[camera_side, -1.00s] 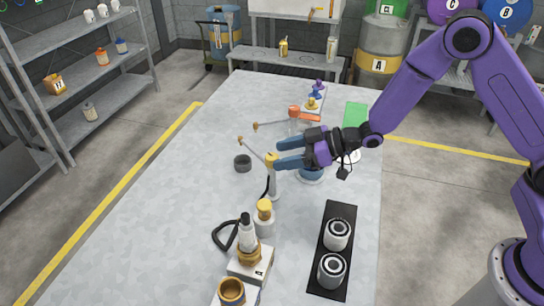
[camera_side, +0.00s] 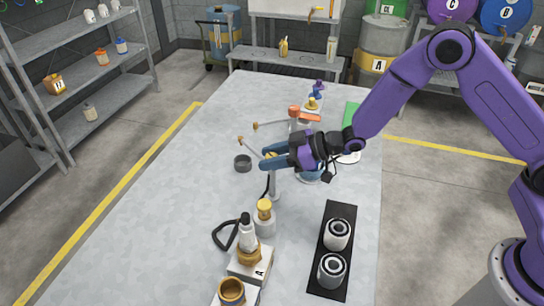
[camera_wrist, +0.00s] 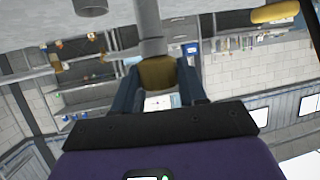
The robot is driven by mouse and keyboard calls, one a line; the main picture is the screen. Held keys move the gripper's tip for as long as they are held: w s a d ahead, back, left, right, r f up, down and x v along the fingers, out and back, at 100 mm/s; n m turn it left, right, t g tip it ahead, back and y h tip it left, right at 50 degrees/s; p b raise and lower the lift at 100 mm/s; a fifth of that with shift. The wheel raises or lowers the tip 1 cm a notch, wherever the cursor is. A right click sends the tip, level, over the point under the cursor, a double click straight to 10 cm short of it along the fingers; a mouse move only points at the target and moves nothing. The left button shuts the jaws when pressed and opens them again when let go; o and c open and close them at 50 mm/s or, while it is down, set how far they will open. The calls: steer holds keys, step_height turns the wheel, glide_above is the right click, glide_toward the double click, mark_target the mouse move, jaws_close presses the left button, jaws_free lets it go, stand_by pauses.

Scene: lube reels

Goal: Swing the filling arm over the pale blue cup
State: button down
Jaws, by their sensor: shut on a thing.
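A pale post (camera_side: 273,186) stands mid-table with a thin filling arm (camera_side: 252,148) reaching back and left from its top. The arm ends in a small brown tip. My gripper (camera_side: 268,159) is at the post's top, its blue fingers shut on a yellow-brown knob there. The wrist view shows the knob (camera_wrist: 157,73) between both fingers. A blue cup (camera_side: 312,176), seemingly the pale blue one, is behind and below my gripper and mostly hidden by it. The filling arm points away from this cup, to the left.
A dark grey ring-shaped cup (camera_side: 243,163) stands left of the post. A second post with an orange top (camera_side: 294,112) stands farther back. A yellow-capped bottle (camera_side: 264,217) is in front. A black tray (camera_side: 323,274) holds two reels. The table's left side is clear.

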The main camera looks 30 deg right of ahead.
steer(key=shift+m+t+h, duration=0.3)
steer(key=shift+m+t, duration=0.1)
steer(key=shift+s+a+m+t+h, duration=0.1)
steer(key=shift+m+t+h, duration=0.8)
steer(key=shift+m+h, duration=0.25)
steer(key=m+t+h, duration=0.2)
steer(key=m+h, duration=0.2)
steer(key=m+t+h, duration=0.1)
steer(key=m+h, duration=0.3)
steer(key=shift+h, duration=0.25)
steer(key=shift+m+h, duration=1.15)
steer(key=shift+h, duration=0.15)
steer(key=c, duration=0.7)
jaws_free()
